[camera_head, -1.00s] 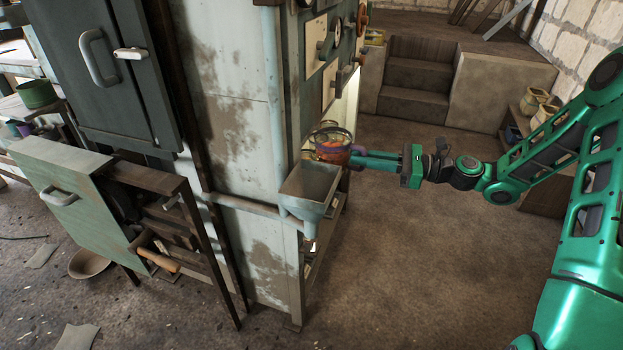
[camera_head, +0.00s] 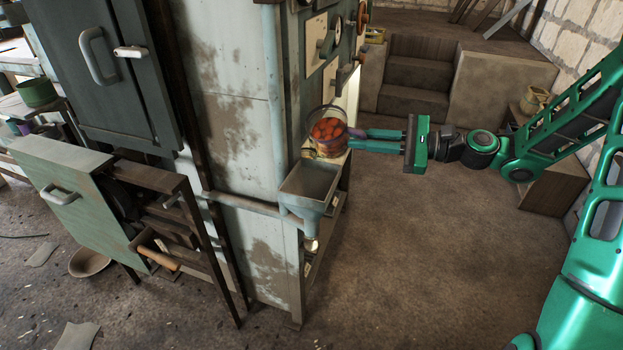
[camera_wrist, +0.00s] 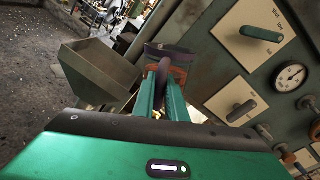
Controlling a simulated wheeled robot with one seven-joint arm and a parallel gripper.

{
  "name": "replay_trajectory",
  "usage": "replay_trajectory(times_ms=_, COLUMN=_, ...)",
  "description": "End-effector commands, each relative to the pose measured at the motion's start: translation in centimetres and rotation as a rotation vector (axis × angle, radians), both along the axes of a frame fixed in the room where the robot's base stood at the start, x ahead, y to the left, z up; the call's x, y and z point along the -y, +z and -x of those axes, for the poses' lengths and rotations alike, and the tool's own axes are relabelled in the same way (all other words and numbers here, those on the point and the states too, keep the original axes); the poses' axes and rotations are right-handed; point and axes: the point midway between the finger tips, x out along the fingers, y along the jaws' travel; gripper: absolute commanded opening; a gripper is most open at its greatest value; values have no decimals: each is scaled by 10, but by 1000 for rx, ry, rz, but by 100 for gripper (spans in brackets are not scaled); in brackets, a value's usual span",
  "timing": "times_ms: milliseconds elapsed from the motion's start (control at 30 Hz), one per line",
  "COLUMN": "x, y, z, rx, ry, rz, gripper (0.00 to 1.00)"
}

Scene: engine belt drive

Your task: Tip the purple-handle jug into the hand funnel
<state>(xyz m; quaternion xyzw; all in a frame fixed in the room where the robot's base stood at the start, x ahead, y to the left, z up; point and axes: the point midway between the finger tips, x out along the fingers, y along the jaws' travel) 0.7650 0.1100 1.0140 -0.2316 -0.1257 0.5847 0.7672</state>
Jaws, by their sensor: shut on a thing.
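The jug (camera_head: 329,132) is a clear vessel with orange-red contents and a purple handle (camera_head: 356,132). My gripper (camera_head: 362,140) is shut on this handle and holds the jug just behind the hand funnel, by the machine's corner. The hand funnel (camera_head: 309,186) is a grey-blue square hopper on the machine's side with a spout below; its inside looks empty. In the wrist view the purple handle (camera_wrist: 164,75) stands between my fingers, the jug (camera_wrist: 167,53) is partly hidden behind them, and the funnel (camera_wrist: 98,70) is at the left. The jug looks tilted toward the head camera.
The tall machine cabinet (camera_head: 232,130) stands right beside the jug and funnel. Its panel carries levers and a gauge (camera_wrist: 290,77). Steps (camera_head: 417,80) stand at the back; the floor (camera_head: 420,260) on the right is clear.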

Motion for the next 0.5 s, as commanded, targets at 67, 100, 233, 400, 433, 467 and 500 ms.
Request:
replay_trajectory(times_ms=67, x=-2, y=4, z=4, rx=37, ry=0, rz=16, gripper=0)
replay_trajectory(times_ms=100, x=-2, y=5, z=5, rx=54, ry=0, rz=24, gripper=0)
replay_trajectory(times_ms=233, x=-4, y=9, z=11, rx=114, ry=0, rz=51, gripper=0)
replay_trajectory(times_ms=400, x=-5, y=5, z=12, rx=189, ry=-1, rz=85, gripper=0)
replay_trajectory(times_ms=433, x=-6, y=5, z=13, rx=203, ry=-1, rz=91, gripper=0)
replay_trajectory(times_ms=467, x=-6, y=4, z=13, rx=216, ry=-2, rz=96, gripper=0)
replay_trajectory(times_ms=500, x=-6, y=3, z=14, rx=236, ry=-2, rz=105, gripper=0)
